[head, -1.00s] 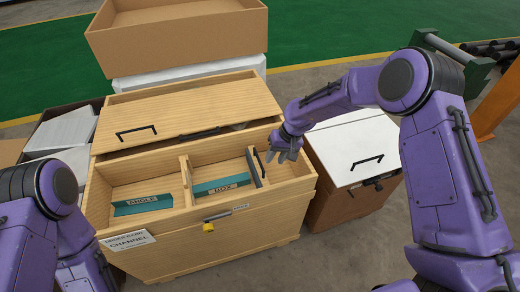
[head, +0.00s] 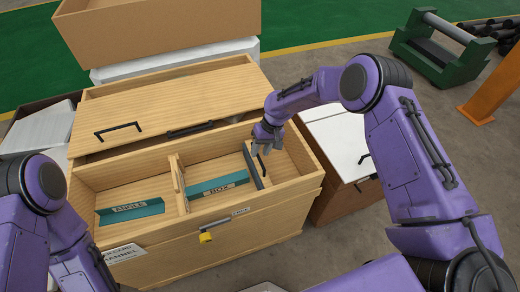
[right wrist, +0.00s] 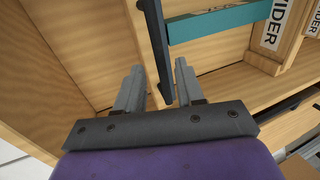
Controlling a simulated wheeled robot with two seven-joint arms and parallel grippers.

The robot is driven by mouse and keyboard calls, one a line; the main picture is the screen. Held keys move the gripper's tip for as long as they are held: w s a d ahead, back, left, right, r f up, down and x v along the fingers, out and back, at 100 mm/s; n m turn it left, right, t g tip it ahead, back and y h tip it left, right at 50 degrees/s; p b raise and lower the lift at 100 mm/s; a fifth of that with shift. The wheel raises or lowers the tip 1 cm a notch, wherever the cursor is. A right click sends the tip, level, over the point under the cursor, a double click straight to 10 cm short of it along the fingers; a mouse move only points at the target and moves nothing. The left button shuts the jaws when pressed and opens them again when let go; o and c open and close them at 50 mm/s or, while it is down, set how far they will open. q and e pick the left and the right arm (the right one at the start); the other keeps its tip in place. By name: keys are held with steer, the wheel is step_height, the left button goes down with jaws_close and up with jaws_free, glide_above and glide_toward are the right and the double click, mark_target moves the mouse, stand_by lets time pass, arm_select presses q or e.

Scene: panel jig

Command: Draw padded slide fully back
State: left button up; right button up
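A dark grey slide (head: 253,166) with a thin black handle stands upright in the right part of the open wooden chest (head: 262,212), right of the teal strip labelled BOX (head: 217,185). I take it as the padded slide; its padding cannot be made out. My right gripper (head: 267,137) is at the back end of the slide and handle. In the right wrist view its fingers (right wrist: 160,92) are apart, with a dark bar (right wrist: 156,40) reaching between them, nearer the right finger. Contact is not clear. My left arm shows at the left edge, its gripper out of view.
A wooden divider (head: 178,184) separates the BOX compartment from the one with the ANGLE strip (head: 132,211). A white-topped cabinet (head: 338,137) stands close on the right. A yellow padlock (head: 205,237) hangs in front.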

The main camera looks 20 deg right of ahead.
steer(key=shift+s+a+f, duration=0.1)
steer(key=shift+s+a, duration=0.05)
steer(key=shift+a, duration=0.05)
jaws_close()
stand_by(1.3)
